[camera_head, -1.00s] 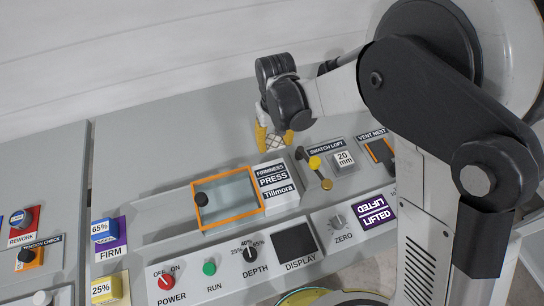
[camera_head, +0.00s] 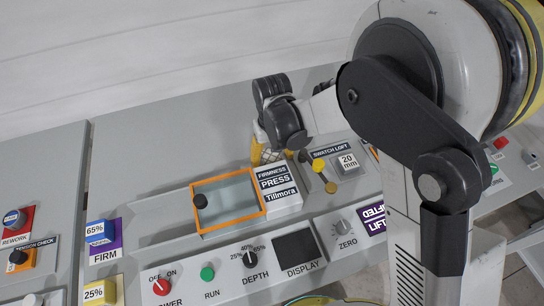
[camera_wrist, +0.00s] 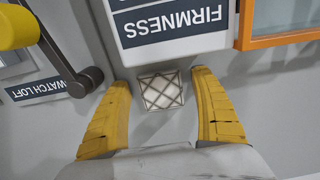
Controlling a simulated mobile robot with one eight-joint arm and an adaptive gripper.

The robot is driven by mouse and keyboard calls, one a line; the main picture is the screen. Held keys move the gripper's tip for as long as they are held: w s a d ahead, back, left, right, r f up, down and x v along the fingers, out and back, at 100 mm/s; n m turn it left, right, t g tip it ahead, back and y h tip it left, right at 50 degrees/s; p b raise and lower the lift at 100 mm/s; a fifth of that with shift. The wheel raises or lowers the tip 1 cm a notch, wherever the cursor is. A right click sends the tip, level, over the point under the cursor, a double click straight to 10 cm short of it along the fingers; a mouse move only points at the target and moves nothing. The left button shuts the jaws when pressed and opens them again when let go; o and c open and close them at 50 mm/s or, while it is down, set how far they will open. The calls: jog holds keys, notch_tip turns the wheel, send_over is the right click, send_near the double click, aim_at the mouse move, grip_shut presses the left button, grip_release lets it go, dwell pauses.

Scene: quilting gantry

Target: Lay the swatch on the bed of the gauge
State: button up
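The swatch (camera_wrist: 161,91) is a small pale square with dark crossing lines. In the wrist view it lies between my two yellow fingers, over the grey panel beside the firmness press, with a narrow gap on each side. My gripper (camera_wrist: 162,80) is open around or just above it; I cannot tell the exact height. In the head view my gripper (camera_head: 267,152) points down behind the press and partly hides the swatch. The swatch loft gauge (camera_head: 331,150) is to the right, with a yellow knob (camera_head: 319,165), a dark lever and a 20 mm readout. Its bed is hard to make out.
The white firmness press block (camera_head: 276,187) stands right in front of my gripper, with an orange-framed tray (camera_head: 227,229) to its left. The gauge's lever (camera_wrist: 62,62) is close to my finger on the left in the wrist view. Panel behind the press is clear.

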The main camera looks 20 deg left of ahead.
aim_at(272, 158)
jog(key=shift+r, duration=0.1)
notch_tip(272, 158, up, 12)
jog(key=p, duration=0.4)
jog(key=shift+r+p, duration=0.15)
jog(key=shift+p, duration=0.15)
jog(key=s+d+r+m+t, duration=0.1)
jog(key=d+r+m, duration=0.1)
jog(key=d+r, duration=0.5)
jog(key=s+d+r+m+t+y, duration=0.1)
jog(key=d+r+t, duration=0.1)
jog(key=d, duration=0.8)
jog(key=s+d+r+m+t, duration=0.1)
jog(key=d+r+m, duration=0.1)
jog(key=d+r, duration=0.5)
jog(key=s+d+f+m+t, duration=0.1)
jog(key=s+d+m+t, duration=0.1)
jog(key=s+d, duration=0.4)
jog(key=d, duration=0.4)
jog(key=shift+f+t+h, duration=0.4)
jog(key=shift+o, duration=0.7)
jog(key=shift+s+d+f, duration=0.1)
jog(key=shift+s+d, duration=0.05)
jog(key=shift+d, duration=0.25)
